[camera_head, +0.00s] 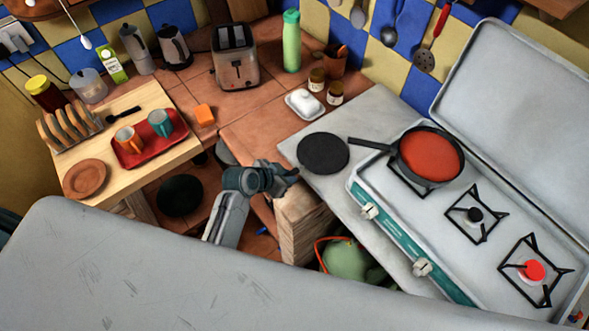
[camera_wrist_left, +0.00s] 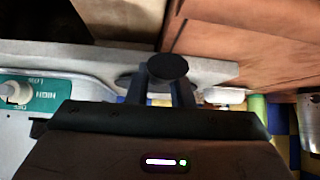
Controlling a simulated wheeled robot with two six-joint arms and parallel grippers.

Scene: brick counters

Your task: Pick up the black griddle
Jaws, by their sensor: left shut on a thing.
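The black griddle (camera_head: 322,153) is a flat, round, dark disc at the left end of the grey counter slab, left of the pan handle. My left gripper (camera_head: 295,173) reaches in from below and is shut at its lower left edge. In the left wrist view a dark round disc (camera_wrist_left: 167,67) shows at the tips of my gripper fingers (camera_wrist_left: 168,84), which partly cover what lies behind. I cannot tell how far the griddle is off the slab. My right gripper is not in view.
A pan of red sauce (camera_head: 432,156) sits on the open camping stove (camera_head: 449,221) to the right. A white butter dish (camera_head: 305,103) and small jars stand behind the griddle. A second dark disc (camera_head: 180,195) lies lower left.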

